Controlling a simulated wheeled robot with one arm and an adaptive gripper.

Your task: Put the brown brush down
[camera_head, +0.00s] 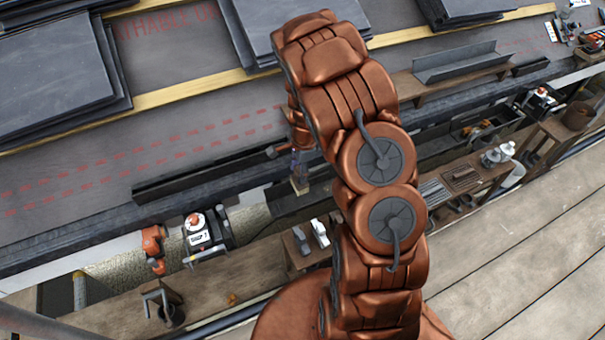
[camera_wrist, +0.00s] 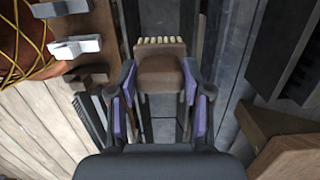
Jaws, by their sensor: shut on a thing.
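The brown brush (camera_wrist: 162,68) is a brown block with a row of pale bristles along its far edge. In the wrist view it sits between the purple-padded fingers of my gripper (camera_wrist: 161,98), which is shut on it. In the head view my gripper (camera_head: 299,165) hangs below my copper arm, above the dark gutter strip at the roof's lower edge. A small tan part of the brush (camera_head: 299,187) shows at its tip there. The arm hides part of the surroundings, and I cannot tell whether the brush touches anything beneath.
Stacks of dark slates (camera_head: 55,75) lie on the roof. A wooden shelf plank (camera_head: 440,90) holds a grey metal channel. A red and white device (camera_head: 203,235) stands lower left. A cluttered bench (camera_head: 470,180) is at right. In the wrist view, coiled yellow cord (camera_wrist: 25,40) lies upper left.

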